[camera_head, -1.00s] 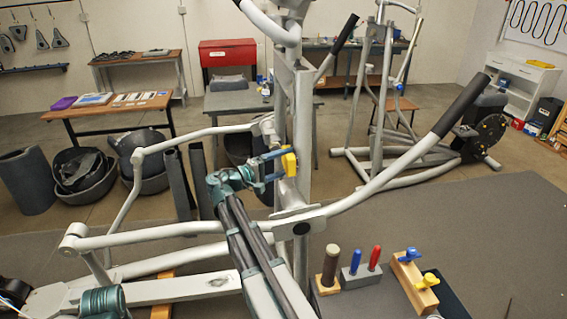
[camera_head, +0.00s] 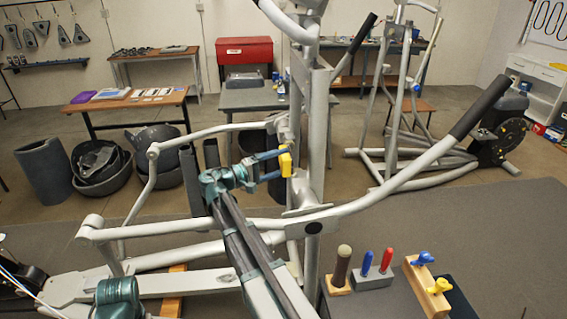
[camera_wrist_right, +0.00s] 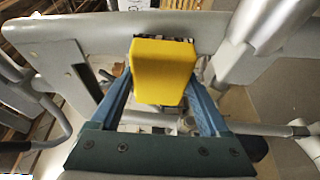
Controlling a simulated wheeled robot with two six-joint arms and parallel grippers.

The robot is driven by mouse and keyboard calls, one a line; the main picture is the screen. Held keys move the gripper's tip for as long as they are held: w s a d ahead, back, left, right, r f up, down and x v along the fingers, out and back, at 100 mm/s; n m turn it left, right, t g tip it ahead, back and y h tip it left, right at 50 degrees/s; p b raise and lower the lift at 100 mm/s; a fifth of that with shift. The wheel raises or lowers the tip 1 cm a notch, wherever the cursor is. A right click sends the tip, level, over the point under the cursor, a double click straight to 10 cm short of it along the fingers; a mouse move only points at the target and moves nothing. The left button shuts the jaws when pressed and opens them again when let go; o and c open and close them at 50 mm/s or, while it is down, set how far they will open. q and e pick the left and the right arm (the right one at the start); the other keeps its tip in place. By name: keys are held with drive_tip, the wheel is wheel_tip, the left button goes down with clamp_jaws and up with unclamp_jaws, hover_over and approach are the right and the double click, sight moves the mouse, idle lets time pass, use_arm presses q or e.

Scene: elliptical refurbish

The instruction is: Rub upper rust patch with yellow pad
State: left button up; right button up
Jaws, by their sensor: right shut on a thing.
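My right gripper (camera_head: 284,164) has blue fingers shut on the yellow pad (camera_head: 286,163). The pad is close beside the grey upright post (camera_head: 318,140) of the elliptical, just above its pivot joint. In the right wrist view the yellow pad (camera_wrist_right: 162,72) sits between the two blue fingers, in front of a grey bar (camera_wrist_right: 80,38). A thin dark speckled strip shows at the pad's top edge there; I cannot tell if it is rust or the pad's backing. I cannot tell whether the pad touches the post. My left gripper is not in view.
The elliptical's long arm (camera_head: 430,158) runs up to the right.

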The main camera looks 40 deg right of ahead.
drive_tip(key=shift+w+a, duration=0.4)
drive_tip(key=shift+a, duration=0.25)
drive_tip(key=shift+w+a, duration=0.35)
drive_tip(key=shift+a, duration=0.3)
